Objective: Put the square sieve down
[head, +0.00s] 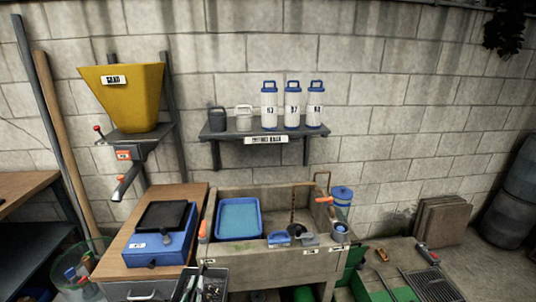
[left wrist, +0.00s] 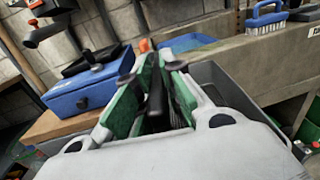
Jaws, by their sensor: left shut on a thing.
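My left gripper (left wrist: 152,75) has green-lined fingers and is shut on a dark, narrow part, taken as the handle of the square sieve (left wrist: 156,98). The fingers and the pale gripper body hide most of the sieve, so its frame and mesh cannot be made out. In the head view the left gripper (head: 188,286) is a dark shape at the bottom edge, in front of the wooden bench and beside a grey bin. My right gripper is not in view.
A blue case (head: 160,248) with a black square tray (head: 166,216) on top stands on the wooden bench (head: 196,204). The grey bin (head: 222,276) sits in front, and a yellow hopper (head: 135,97) hangs above.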

